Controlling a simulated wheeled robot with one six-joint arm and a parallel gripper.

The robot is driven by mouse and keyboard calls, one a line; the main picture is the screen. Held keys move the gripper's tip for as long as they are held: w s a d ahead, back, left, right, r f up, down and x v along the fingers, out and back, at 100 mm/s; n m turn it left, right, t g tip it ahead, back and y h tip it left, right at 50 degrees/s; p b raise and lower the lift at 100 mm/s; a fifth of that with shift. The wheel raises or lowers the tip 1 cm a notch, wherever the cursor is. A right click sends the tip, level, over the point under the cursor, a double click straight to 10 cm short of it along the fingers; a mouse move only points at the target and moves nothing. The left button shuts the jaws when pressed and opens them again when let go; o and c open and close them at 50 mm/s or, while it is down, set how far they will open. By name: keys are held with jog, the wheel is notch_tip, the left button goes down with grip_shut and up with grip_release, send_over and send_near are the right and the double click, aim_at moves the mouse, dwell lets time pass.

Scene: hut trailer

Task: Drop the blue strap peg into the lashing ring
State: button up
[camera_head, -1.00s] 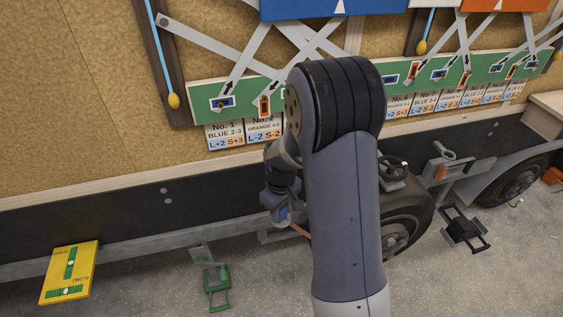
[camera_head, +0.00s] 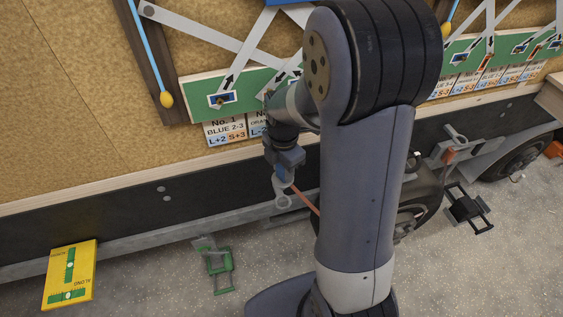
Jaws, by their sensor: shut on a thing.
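My gripper (camera_head: 284,166) is in front of the trailer's dark side skirt, pointing down, left of my large arm link. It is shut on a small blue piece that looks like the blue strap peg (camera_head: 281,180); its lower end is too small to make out. A pale grey ring (camera_head: 283,203), possibly the lashing ring, shows just below it, close to the trailer's lower rail. I cannot tell whether the peg touches the ring or is in it. A thin orange strip runs right from there and passes behind my arm.
A yellow sign (camera_head: 69,275) stands at the lower left. A green frame (camera_head: 219,268) lies on the gravel, and a black frame (camera_head: 468,208) lies right of my arm. A grey bracket (camera_head: 460,148) is on the trailer at right. My arm hides the middle of the trailer.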

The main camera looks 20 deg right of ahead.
notch_tip(320, 180, down, 12)
jog(key=b, duration=0.9)
jog(key=shift+r, duration=0.25)
jog(key=o, duration=1.1)
notch_tip(320, 180, up, 11)
jog(key=shift+f+p, duration=0.1)
jog(key=shift+p, duration=0.55)
